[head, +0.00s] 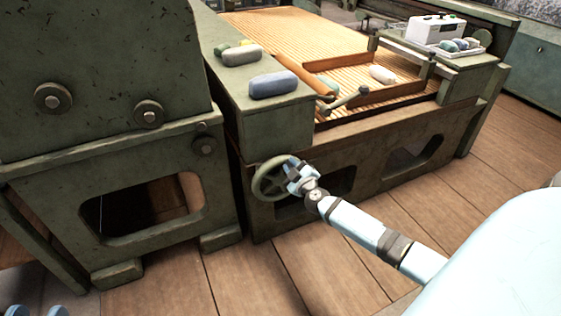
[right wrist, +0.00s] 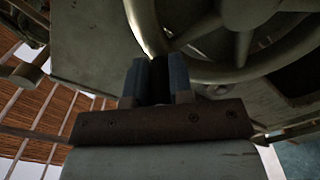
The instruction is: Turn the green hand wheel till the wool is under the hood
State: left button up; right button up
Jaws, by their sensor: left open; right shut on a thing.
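The green hand wheel (head: 262,184) is on the side of the machine, below its green corner block. My right gripper (head: 296,172) is shut on the right side of the wheel's rim. In the right wrist view the fingers (right wrist: 158,80) are at the rim (right wrist: 143,28), with spokes and hub beyond. A whitish wool piece (head: 382,74) lies on the slatted lattice apron (head: 290,35), between wooden side rails. I cannot tell for sure which part is the hood. My left gripper (head: 37,311) is open and empty at the bottom left edge, mostly cut off.
A white box (head: 435,29) and a tray of small rolls stand at the back right. A tall green frame (head: 105,75) fills the left. Plank floor in front is clear.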

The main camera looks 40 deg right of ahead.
jog(key=shift+s+d+f, duration=0.1)
jog(key=shift+d+f, duration=0.05)
jog(key=shift+d, duration=0.25)
jog(key=d+f, duration=0.2)
jog(key=d, duration=0.1)
jog(key=shift+s+f, duration=0.15)
jog(key=shift+s, duration=0.25)
jog(key=f, duration=0.1)
jog(key=d+f, duration=0.1)
jog(key=f, duration=0.1)
jog(key=shift+s+d+f, duration=0.15)
jog(key=shift+s+d, duration=0.1)
jog(key=shift+d, duration=0.05)
jog(key=shift+f, duration=0.1)
